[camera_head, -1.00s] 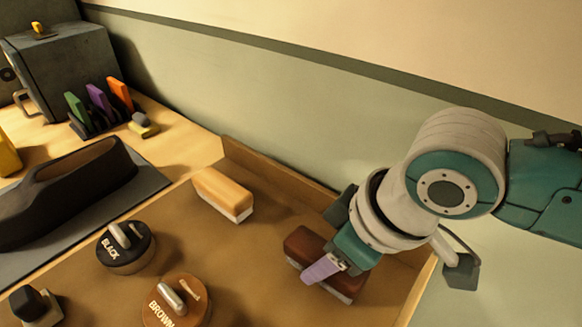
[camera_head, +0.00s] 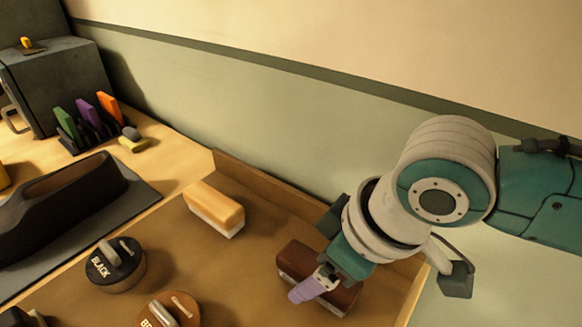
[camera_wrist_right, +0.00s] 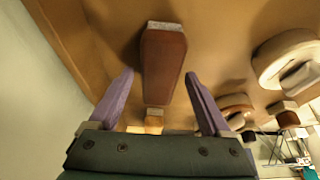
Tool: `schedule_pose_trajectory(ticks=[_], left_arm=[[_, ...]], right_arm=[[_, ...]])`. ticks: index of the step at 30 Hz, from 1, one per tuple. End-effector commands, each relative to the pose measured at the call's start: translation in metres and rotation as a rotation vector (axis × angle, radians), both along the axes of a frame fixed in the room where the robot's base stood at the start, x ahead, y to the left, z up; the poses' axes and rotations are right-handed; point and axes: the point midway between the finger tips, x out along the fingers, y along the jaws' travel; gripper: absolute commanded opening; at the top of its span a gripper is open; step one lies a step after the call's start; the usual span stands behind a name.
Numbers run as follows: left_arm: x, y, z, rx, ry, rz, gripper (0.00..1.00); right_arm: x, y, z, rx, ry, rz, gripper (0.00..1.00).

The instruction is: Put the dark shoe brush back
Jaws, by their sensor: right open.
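The dark shoe brush (camera_head: 318,279), with a reddish-brown back and pale bristles, lies in the right part of the wooden tray (camera_head: 258,262). My right gripper (camera_head: 310,287) is above it in the head view, partly covering it. In the right wrist view the dark brush (camera_wrist_right: 163,65) lies between the two purple fingers of the open right gripper (camera_wrist_right: 158,95), with space on both sides. I cannot tell the height of the fingers over it. My left gripper is not in view.
A light wooden brush (camera_head: 214,208) lies in the tray to the left. Black (camera_head: 115,266) and brown (camera_head: 170,311) polish tins stand nearer. A dark shoe (camera_head: 62,208) rests on a grey mat (camera_head: 146,193). The tray's back wall (camera_head: 268,185) runs along the green wall.

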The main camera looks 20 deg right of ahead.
Motion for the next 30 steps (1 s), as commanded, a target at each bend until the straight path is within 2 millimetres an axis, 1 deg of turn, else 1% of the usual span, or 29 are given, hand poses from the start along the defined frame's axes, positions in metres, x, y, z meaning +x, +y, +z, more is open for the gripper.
schedule_pose_trajectory(ticks=[3,9,12,15,18,20,23,24,26,28,30], left_arm=[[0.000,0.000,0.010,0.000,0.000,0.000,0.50],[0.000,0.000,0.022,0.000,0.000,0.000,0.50],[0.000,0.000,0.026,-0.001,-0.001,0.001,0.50],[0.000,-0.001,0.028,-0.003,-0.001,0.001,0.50],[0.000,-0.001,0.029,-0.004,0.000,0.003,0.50],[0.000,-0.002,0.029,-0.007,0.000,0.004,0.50],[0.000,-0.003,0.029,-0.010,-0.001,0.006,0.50],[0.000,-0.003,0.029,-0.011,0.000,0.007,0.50],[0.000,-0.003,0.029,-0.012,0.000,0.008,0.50],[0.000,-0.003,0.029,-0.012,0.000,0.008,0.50],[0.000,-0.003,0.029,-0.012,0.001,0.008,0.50]], right_arm=[[-0.006,-0.006,0.022,0.000,-0.001,0.000,0.82],[-0.020,-0.017,0.065,-0.001,-0.002,0.000,0.82],[-0.026,-0.022,0.083,-0.002,-0.001,0.000,0.82],[-0.031,-0.025,0.096,-0.001,0.000,-0.001,0.82],[-0.034,-0.026,0.103,0.001,0.000,-0.002,0.82],[-0.038,-0.022,0.105,0.010,-0.001,0.002,0.82],[-0.052,-0.007,0.104,0.045,-0.010,-0.001,0.82],[-0.059,-0.001,0.104,0.066,-0.017,-0.014,0.82],[-0.070,0.004,0.104,0.089,-0.028,-0.053,0.82],[-0.084,0.000,0.103,0.099,-0.031,-0.128,0.82],[-0.099,-0.013,0.100,0.085,-0.023,-0.221,0.82]])
